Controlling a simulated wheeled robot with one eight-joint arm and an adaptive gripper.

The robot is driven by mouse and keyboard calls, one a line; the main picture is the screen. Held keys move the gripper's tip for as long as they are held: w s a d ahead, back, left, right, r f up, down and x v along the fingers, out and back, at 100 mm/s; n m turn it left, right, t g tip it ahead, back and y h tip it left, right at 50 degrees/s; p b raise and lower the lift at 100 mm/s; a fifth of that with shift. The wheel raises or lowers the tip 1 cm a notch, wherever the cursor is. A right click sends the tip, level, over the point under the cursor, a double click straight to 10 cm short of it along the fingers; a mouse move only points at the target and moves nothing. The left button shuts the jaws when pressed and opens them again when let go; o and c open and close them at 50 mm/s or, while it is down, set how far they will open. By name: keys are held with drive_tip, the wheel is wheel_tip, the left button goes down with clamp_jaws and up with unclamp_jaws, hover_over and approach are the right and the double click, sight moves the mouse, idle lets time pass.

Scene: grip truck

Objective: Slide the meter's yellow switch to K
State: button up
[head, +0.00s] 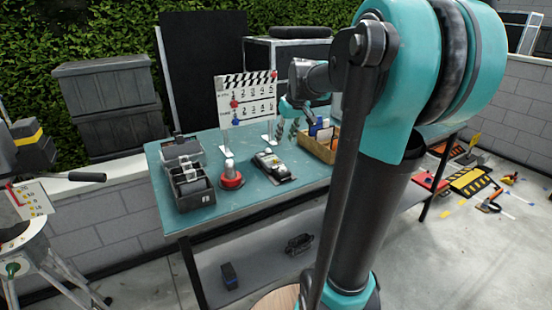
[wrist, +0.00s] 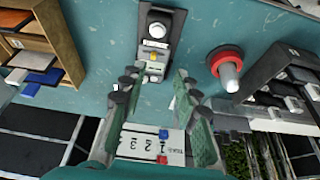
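The meter (head: 273,166) is a small dark box with a pale round part, lying on the teal table. In the wrist view the meter (wrist: 159,30) is at the top centre, with the yellow switch (wrist: 154,57) near its lower end. Markings such as K are too small to read. My gripper (wrist: 154,84) is open and empty, its two fingers spread left and right, pointing towards the meter and apart from it.
A red-based lamp-like object (head: 231,177) stands left of the meter, and a dark divided box (head: 189,187) is further left. A wooden tray (head: 319,150) is to the right. A clapperboard panel (head: 245,98) stands at the table's back. The table (head: 262,197) is clear in front of the meter.

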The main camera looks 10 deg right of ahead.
wheel_tip(320, 180, up, 3)
drive_tip(key=w, duration=0.2)
approach(275, 160)
drive_tip(key=x, duration=0.8)
drive_tip(key=shift+w+d+f, duration=0.1)
drive_tip(key=shift+f, duration=0.1)
drive_tip(key=shift+c, duration=0.2)
clamp_jaws()
